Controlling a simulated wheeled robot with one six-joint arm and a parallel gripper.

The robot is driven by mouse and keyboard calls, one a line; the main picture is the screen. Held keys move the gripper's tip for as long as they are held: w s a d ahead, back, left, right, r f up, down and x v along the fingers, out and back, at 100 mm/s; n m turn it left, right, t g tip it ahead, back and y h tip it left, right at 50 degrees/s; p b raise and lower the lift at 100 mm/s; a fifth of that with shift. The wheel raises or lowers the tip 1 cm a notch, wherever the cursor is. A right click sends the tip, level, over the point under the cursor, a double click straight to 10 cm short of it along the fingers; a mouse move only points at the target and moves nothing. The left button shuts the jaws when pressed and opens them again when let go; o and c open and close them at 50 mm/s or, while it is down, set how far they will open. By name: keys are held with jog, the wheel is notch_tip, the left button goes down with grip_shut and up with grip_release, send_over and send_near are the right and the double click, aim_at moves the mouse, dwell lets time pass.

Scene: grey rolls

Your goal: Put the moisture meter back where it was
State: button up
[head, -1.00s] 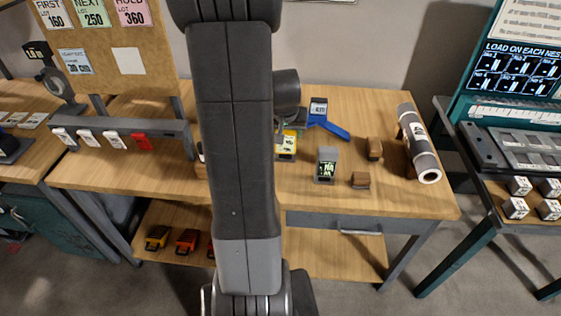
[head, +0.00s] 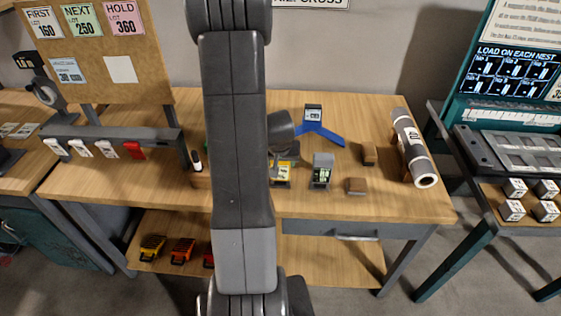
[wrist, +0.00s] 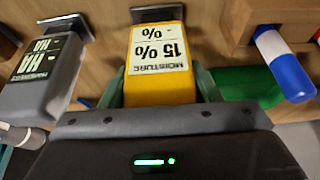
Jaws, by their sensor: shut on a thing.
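The yellow moisture meter (wrist: 157,85) fills the middle of the wrist view, its label reading upside down with a 15 % value. My gripper (wrist: 161,90) has a finger on each side of it and is shut on it. In the head view the meter (head: 283,173) shows just right of my arm, at the front part of the bench, left of a grey meter (head: 321,173). My arm hides part of it and most of my gripper. I cannot tell whether the meter touches the bench top.
The grey meter stands close by, also in the wrist view (wrist: 42,80). A blue stand (head: 322,135) holds a small device behind. Brown blocks (head: 357,186) and a grey roll (head: 413,145) lie to the right. A blue-and-white cylinder (wrist: 283,65) is right in the wrist view.

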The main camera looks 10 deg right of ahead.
jog(key=shift+f, duration=0.15)
jog(key=o, duration=0.9)
jog(key=shift+r, duration=0.45)
jog(key=v, duration=1.1)
jog(key=shift+s+a+r, duration=0.1)
jog(key=shift+s+r, duration=0.1)
jog(key=shift+s, duration=0.1)
